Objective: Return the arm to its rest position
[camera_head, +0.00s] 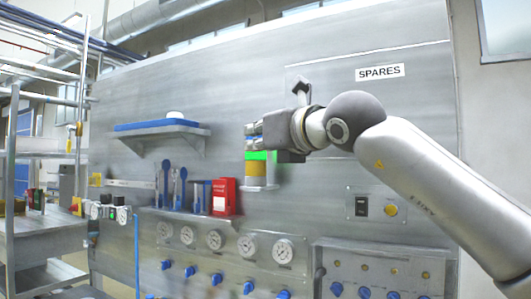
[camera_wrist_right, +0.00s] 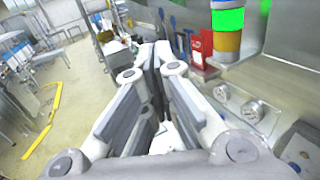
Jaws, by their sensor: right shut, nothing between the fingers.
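My right arm (camera_head: 420,185) reaches in from the right in the head view, in front of the grey panel. My right gripper (camera_head: 250,135) points left, and its fingers are closed together with nothing between them. In the right wrist view the gripper (camera_wrist_right: 152,55) also shows its fingers meeting. A cylinder with a green band and a yellow-orange part (camera_head: 257,172) shows just below the gripper in the head view. In the wrist view the cylinder (camera_wrist_right: 228,42) stands to the right, apart from the fingers. My left gripper is in neither view.
A red box (camera_head: 224,197) and blue tools (camera_head: 180,187) stand along the panel. A shelf (camera_head: 178,134) with a blue tray is above them. Gauges (camera_head: 215,239) and blue knobs line the lower panel. Metal racks (camera_head: 30,230) stand at left. Open floor (camera_wrist_right: 40,95) shows in the wrist view.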

